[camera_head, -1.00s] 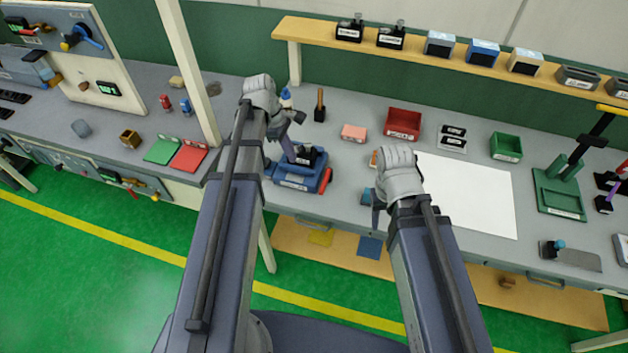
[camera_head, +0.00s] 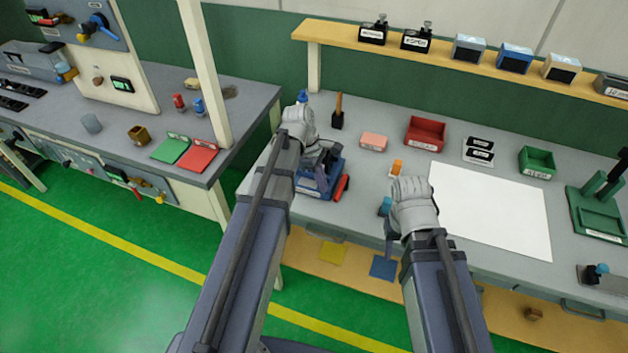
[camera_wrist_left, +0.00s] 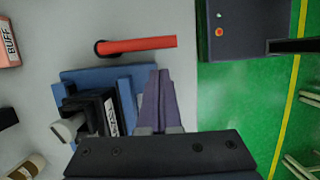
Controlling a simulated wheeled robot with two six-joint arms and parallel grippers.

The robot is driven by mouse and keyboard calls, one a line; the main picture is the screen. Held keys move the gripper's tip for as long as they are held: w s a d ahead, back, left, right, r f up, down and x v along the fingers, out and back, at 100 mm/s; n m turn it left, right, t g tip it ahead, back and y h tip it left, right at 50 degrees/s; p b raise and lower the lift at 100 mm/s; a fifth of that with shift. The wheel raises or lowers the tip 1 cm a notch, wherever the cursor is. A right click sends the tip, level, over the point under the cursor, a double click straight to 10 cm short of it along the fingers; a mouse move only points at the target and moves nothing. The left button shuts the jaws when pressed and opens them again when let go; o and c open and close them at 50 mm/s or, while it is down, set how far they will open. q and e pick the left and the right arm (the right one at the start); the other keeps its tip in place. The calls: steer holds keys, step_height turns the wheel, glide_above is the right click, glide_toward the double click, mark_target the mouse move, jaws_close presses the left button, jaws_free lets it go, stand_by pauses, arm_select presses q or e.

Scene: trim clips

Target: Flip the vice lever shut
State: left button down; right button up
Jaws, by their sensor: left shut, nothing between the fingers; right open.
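The blue vice (camera_head: 312,188) stands near the front edge of the bench in the head view. Its blue base (camera_wrist_left: 75,78) and a black labelled block (camera_wrist_left: 88,112) show in the left wrist view. The red lever (camera_head: 342,187) sticks out at the vice's right side. In the wrist view the red lever (camera_wrist_left: 140,44) lies across, just beyond my left fingertips, with a gap showing. My left gripper (camera_wrist_left: 160,73) is shut and empty, over the vice's edge; in the head view my wrist partly hides the vice. My right gripper (camera_head: 388,232) is open, by the bench front, away from the vice.
A small blue object (camera_head: 385,205) and an orange one (camera_head: 396,168) are near my right gripper. A pink block (camera_head: 373,141), a red bin (camera_head: 425,132) and a white sheet (camera_head: 490,208) lie further right. A white post (camera_head: 205,75) stands left of the vice.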

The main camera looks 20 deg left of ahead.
mark_target(340, 193)
arm_select(q)
steer(key=shift+d+f, duration=0.15)
steer(key=shift+d, duration=0.8)
arm_select(e)
steer(key=shift+f, duration=0.15)
arm_select(q)
steer(key=shift+s+d, duration=0.1)
steer(key=shift+d+n, duration=0.2)
steer(key=shift+n, duration=0.2)
